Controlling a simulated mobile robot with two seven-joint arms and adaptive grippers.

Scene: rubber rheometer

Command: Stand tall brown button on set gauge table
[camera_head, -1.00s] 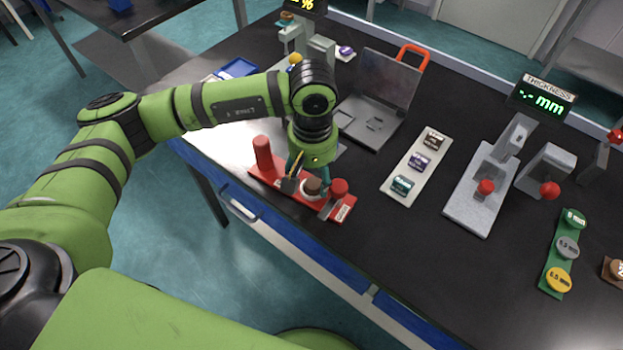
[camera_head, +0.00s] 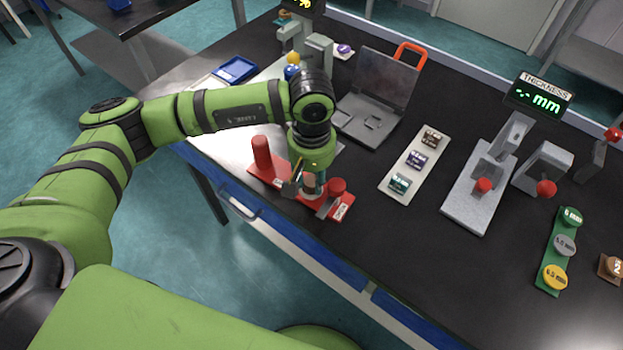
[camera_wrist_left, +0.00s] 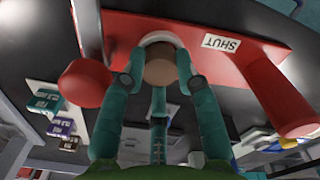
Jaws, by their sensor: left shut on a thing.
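The tall brown button (camera_head: 309,181) is between the fingers of my left gripper (camera_head: 304,188), at the red fixture near the table's front edge. In the left wrist view, my left gripper (camera_wrist_left: 159,84) is shut on the brown button (camera_wrist_left: 160,68), whose round end shows in front of a pale ring (camera_wrist_left: 160,38) on the fixture. I cannot tell whether the button is clear of the ring. A grey thickness gauge with a flat base (camera_head: 463,205) stands to the right. I cannot tell which part is the set gauge table. My right gripper is not in view.
The red fixture (camera_head: 266,174) has a tall post, a knob (camera_head: 337,186) and a label reading SHUT in the wrist view (camera_wrist_left: 222,43). A pale strip (camera_head: 393,193) with several small blocks lies between fixture and gauge. A green strip (camera_head: 548,284) with round buttons lies at right.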

